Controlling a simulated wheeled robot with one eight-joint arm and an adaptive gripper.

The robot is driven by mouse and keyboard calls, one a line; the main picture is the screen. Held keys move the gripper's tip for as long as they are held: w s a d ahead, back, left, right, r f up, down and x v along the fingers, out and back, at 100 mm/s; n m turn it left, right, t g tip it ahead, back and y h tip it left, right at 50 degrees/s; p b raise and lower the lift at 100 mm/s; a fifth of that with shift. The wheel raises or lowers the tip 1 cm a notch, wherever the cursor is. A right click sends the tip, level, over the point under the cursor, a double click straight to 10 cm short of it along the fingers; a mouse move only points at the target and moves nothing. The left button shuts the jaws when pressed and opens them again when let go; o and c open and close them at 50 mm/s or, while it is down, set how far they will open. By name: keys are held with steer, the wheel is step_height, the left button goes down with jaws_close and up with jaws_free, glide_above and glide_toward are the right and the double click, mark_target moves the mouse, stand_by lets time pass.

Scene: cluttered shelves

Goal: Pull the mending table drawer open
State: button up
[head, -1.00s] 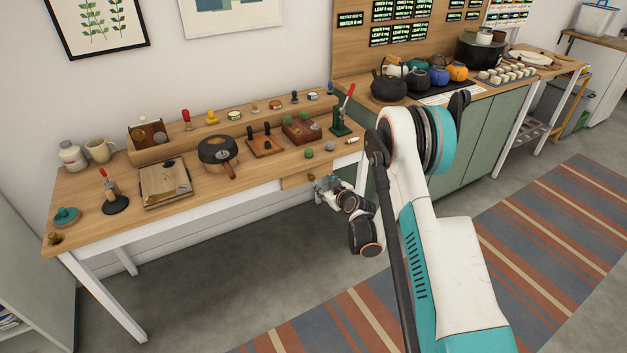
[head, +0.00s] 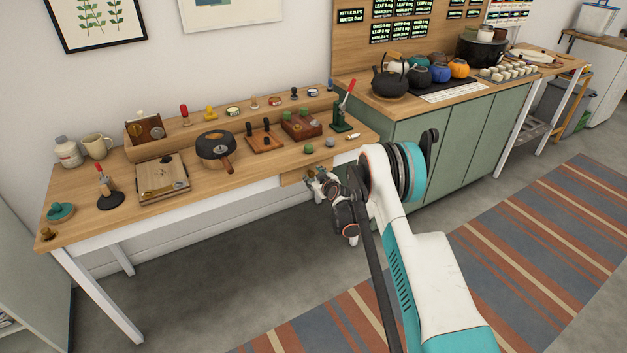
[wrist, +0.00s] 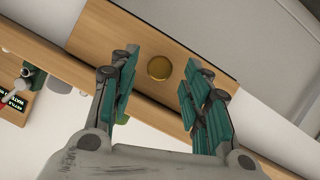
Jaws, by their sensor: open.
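The mending table (head: 90,222) has a wooden top and white legs. Its drawer (head: 291,178) is a small light-wood front under the right part of the top. In the wrist view the drawer front (wrist: 110,30) bears a round brass knob (wrist: 159,68). My gripper (head: 313,177) is at the drawer front in the head view and hides part of it. In the wrist view my gripper (wrist: 160,92) is open, its green-padded fingers spread left and right of the knob. The knob lies just beyond the fingertips, with no contact visible. I cannot tell whether the drawer is fully closed.
On the tabletop stand a black pan (head: 216,148), a wooden box (head: 163,177), a brown stamp rack (head: 301,124) and a green lever press (head: 342,112). A green cabinet (head: 440,140) stands to the right. The floor before the table is clear, with a striped rug (head: 480,290).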

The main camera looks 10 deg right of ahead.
steer(key=shift+w+a+f, duration=0.15)
steer(key=shift+w+f, duration=0.1)
steer(key=shift+w, duration=0.4)
